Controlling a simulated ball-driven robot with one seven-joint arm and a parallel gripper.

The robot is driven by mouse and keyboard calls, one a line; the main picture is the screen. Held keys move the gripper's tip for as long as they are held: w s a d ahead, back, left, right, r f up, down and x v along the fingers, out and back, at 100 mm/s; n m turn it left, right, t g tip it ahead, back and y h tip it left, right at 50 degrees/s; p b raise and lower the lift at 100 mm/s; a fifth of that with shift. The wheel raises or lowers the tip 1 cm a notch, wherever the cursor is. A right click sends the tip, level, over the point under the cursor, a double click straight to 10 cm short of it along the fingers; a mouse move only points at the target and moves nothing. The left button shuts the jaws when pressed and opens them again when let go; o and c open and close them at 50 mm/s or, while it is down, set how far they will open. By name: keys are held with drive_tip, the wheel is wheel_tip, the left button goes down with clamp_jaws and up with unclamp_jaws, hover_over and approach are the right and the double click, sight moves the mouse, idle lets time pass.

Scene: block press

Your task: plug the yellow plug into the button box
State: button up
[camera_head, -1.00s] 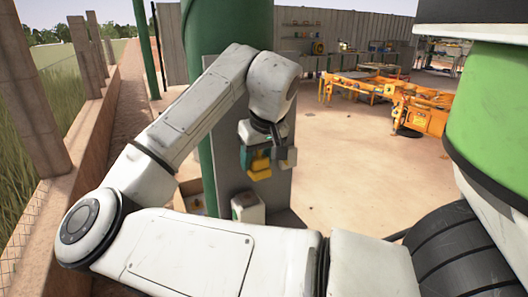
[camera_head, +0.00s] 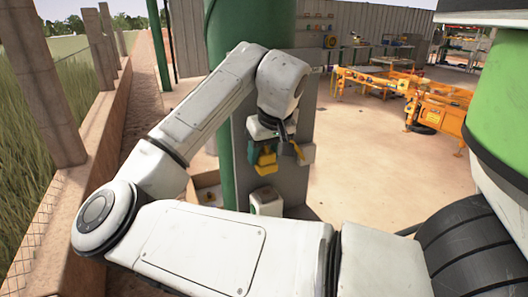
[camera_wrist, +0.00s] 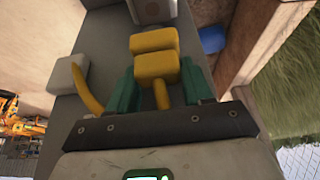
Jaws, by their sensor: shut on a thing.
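My gripper (camera_wrist: 162,92) has teal fingers and is shut on the yellow plug (camera_wrist: 155,66), one finger on each side. In the head view the plug (camera_head: 266,162) hangs low in my gripper (camera_head: 262,152), in front of a grey panel. A curved yellow strip, likely its cable, sticks out beside the gripper, at the left in the wrist view. A pale box (camera_head: 266,201) sits lower on the panel, below the plug and apart from it; it is partly cut off at the top of the wrist view (camera_wrist: 152,10). I cannot tell whether this is the button box.
A small grey box (camera_head: 306,154) is at the panel's right edge, near the yellow strip. The grey panel (camera_head: 290,185) stands against a green column (camera_head: 228,100). A low wall (camera_head: 85,150) runs along the left. Orange machinery (camera_head: 440,105) stands right, beyond open floor.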

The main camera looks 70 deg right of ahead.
sight(269, 158)
drive_tip(key=shift+f+b, duration=1.95)
drive_tip(key=shift+f, duration=0.45)
drive_tip(key=shift+r+p, duration=0.1)
drive_tip(key=shift+p, duration=0.75)
drive_tip(key=shift+f+b, duration=0.3)
drive_tip(key=shift+f, duration=0.35)
idle(0.5)
drive_tip(key=o, duration=1)
drive_tip(key=shift+o, duration=0.2)
drive_tip(key=shift+r, duration=0.1)
drive_tip(key=v, duration=1)
drive_tip(key=shift+a+r, duration=0.1)
drive_tip(key=shift+r, duration=0.2)
drive_tip(key=shift+s, duration=0.1)
